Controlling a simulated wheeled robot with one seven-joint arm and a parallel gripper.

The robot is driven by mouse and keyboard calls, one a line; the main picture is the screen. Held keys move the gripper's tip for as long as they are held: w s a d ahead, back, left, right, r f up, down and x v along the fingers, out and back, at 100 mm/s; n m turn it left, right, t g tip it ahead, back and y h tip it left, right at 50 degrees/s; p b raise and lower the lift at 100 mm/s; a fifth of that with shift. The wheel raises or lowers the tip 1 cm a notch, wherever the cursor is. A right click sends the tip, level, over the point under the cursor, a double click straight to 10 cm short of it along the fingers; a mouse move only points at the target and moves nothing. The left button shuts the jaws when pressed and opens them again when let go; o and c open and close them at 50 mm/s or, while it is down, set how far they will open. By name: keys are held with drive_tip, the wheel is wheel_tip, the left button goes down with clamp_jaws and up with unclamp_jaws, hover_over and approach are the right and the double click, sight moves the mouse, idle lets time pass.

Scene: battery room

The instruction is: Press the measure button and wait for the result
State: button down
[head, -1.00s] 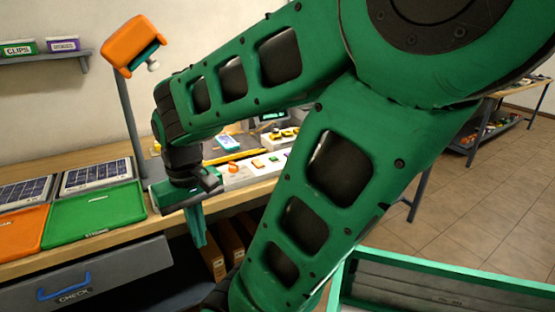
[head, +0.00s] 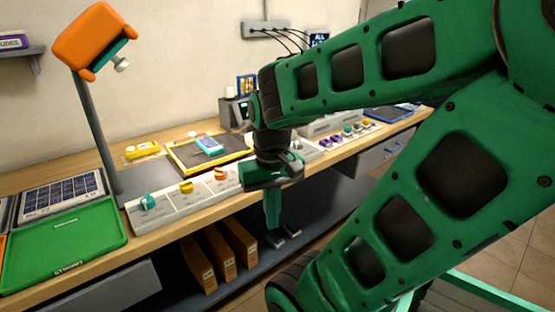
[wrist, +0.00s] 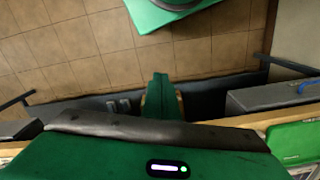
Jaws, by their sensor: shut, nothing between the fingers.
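I cannot pick out a measure button in these views. A small dark device with a lit screen (head: 239,111) stands at the back of the bench, partly hidden behind my arm. A white panel (head: 165,211) with coloured knobs runs along the bench's front edge, and my gripper hides part of it. My gripper (head: 272,222) is shut and empty, pointing down just in front of the bench edge, apart from the panel. In the wrist view its closed green fingers (wrist: 160,82) are over the floor and lower shelf, touching nothing.
A green tray (head: 65,245) and a solar panel (head: 62,192) lie on the left of the bench. A yellow-edged tray (head: 185,163) holds a blue-green handheld device (head: 209,145). A lamp (head: 95,42) stands behind the panel. Brown binders (head: 217,252) stand on the lower shelf (head: 315,215).

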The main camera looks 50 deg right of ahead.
drive_tip(key=shift+d, duration=0.2)
drive_tip(key=w+d+r+m+t, duration=0.2)
drive_tip(key=w+d+r+t, duration=0.1)
drive_tip(key=w+d, duration=0.9)
drive_tip(key=w+d+r+m+t+h, duration=0.1)
drive_tip(key=w+d+t, duration=0.5)
drive_tip(key=w+d, duration=0.6)
wheel_tip(320, 180, up, 2)
drive_tip(key=shift+w+d+r+m, duration=0.25)
drive_tip(key=shift+d+m, duration=0.35)
drive_tip(key=shift+d, duration=0.4)
drive_tip(key=shift+h, duration=0.3)
drive_tip(key=shift+f, duration=4.45)
drive_tip(key=shift+f, duration=0.1)
drive_tip(key=shift+s+f, duration=0.15)
drive_tip(key=shift+f, duration=0.15)
